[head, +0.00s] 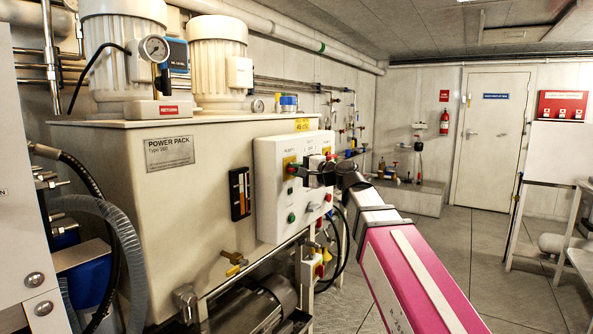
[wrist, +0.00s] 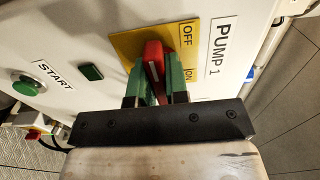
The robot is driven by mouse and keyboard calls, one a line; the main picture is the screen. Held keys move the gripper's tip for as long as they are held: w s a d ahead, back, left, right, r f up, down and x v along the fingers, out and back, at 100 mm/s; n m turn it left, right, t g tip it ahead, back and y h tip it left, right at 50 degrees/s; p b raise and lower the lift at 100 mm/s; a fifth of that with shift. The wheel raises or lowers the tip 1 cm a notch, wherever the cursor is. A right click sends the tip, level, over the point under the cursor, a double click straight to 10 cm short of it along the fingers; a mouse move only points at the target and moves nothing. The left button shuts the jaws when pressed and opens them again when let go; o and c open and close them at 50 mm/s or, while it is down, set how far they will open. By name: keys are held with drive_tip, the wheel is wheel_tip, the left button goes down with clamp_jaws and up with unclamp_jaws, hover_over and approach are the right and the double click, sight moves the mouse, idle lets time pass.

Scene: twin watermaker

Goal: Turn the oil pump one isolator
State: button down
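The pump one isolator is a red handle (wrist: 153,66) on a yellow plate marked OFF and ON, beside a PUMP 1 label (wrist: 222,45). The handle points towards the OFF side of the plate's upper part in the wrist view. My gripper (wrist: 155,78) has its green-padded fingers on both sides of the handle and appears shut on it. In the head view the yellow plate (head: 288,162) shows at the left of the white control box (head: 268,200). My gripper (head: 302,171) reaches it from the right and hides much of the handle.
A green START button (wrist: 27,86) and a small green lamp (wrist: 91,72) sit beside the plate. The power pack (head: 170,190) carries the box. A pump motor (head: 255,308) lies below. The floor (head: 480,240) to the right is open.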

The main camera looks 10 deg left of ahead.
drive_tip(key=shift+m, duration=0.3)
drive_tip(key=m, duration=0.3)
drive_tip(key=shift+m, duration=0.3)
drive_tip(key=m, duration=0.4)
drive_tip(key=shift+m, duration=0.3)
drive_tip(key=m, duration=0.9)
idle(0.3)
drive_tip(key=c, duration=1.1)
unclamp_jaws()
